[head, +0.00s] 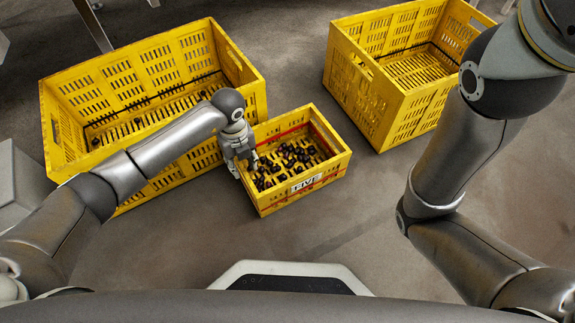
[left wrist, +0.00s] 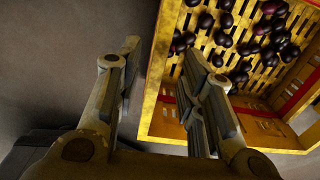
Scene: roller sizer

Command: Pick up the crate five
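Crate five (head: 306,184) is the small yellow crate with a "FIVE" label on its front wall and a red band. It stands upright on the floor and holds several dark round fruits (head: 290,158). My left gripper (head: 244,166) is at its left wall, pointing down. In the left wrist view the gripper (left wrist: 160,75) is open, with one finger outside the crate wall (left wrist: 157,75) and the other on the inner side. Gaps show between the fingers and the wall. My right arm shows at the right, but its gripper is out of view.
A large yellow crate (head: 60,150) stands at the left, close behind crate five and under my left forearm. Another large yellow crate (head: 352,85) stands at the back right. The grey floor (head: 330,235) in front of crate five is clear.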

